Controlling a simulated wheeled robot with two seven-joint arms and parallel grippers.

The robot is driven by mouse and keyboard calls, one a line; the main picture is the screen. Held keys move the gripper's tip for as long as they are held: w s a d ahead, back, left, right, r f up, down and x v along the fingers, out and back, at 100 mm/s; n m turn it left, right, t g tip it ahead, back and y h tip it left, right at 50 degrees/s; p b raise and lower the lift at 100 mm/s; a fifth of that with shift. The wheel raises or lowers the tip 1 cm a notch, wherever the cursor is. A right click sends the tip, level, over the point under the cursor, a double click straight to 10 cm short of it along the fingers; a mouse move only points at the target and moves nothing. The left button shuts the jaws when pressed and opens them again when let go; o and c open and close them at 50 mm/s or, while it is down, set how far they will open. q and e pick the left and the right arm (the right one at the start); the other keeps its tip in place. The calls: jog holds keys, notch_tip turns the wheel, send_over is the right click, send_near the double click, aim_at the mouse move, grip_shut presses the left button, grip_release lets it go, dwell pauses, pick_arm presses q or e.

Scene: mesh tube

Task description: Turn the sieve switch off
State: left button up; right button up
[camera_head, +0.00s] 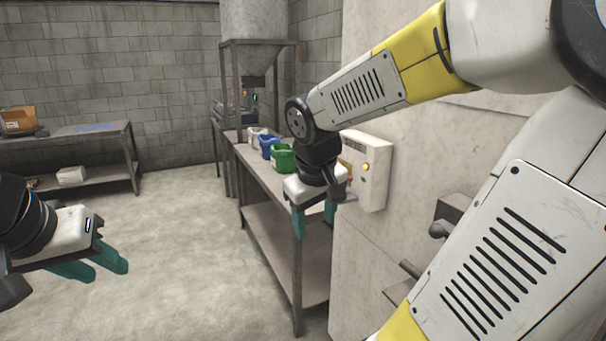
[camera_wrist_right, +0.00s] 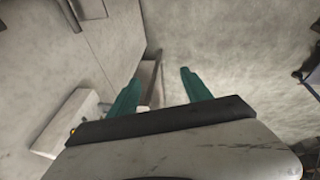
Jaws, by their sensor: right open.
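A pale switch box (camera_head: 375,185) is fixed to the light wall on the right, with a round yellow button (camera_head: 365,167) on its face. My right gripper (camera_head: 314,228) is open and empty, fingers pointing down, in front of and to the left of the box. My right gripper and wrist hide part of the box's left side, where a bit of red shows. In the right wrist view the box (camera_wrist_right: 62,122) is at the lower left, outside the open fingers (camera_wrist_right: 161,76). I cannot tell the switch's position. My left gripper (camera_head: 109,271) is open and empty at the lower left.
A metal bench (camera_head: 262,170) along the wall carries green (camera_head: 283,158), blue (camera_head: 266,146) and white containers. A hopper (camera_head: 255,20) on a frame stands behind it. Dark pipe fittings (camera_head: 445,222) stick out of the wall below the box. The floor at left is clear.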

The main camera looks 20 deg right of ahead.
jog(key=w+d+f+n+g+h, duration=0.1)
jog(key=w+d+f+n+h, duration=0.25)
jog(key=w+d+h, duration=0.6)
jog(key=w+d+r+n+t+h, duration=0.1)
jog(key=w+n+t, duration=0.15)
jog(key=w, duration=0.55)
jog(key=w+d+r+n+t+h, duration=0.1)
jog(key=w+d+n+h, duration=0.15)
jog(key=w, duration=0.65)
jog(key=shift+n+y, duration=0.3)
jog(key=shift+n, duration=0.05)
jog(key=x, duration=0.6)
jog(key=shift+w+d+f, duration=0.2)
jog(key=shift+d+f, duration=0.1)
jog(key=shift+f, duration=0.1)
grip_shut()
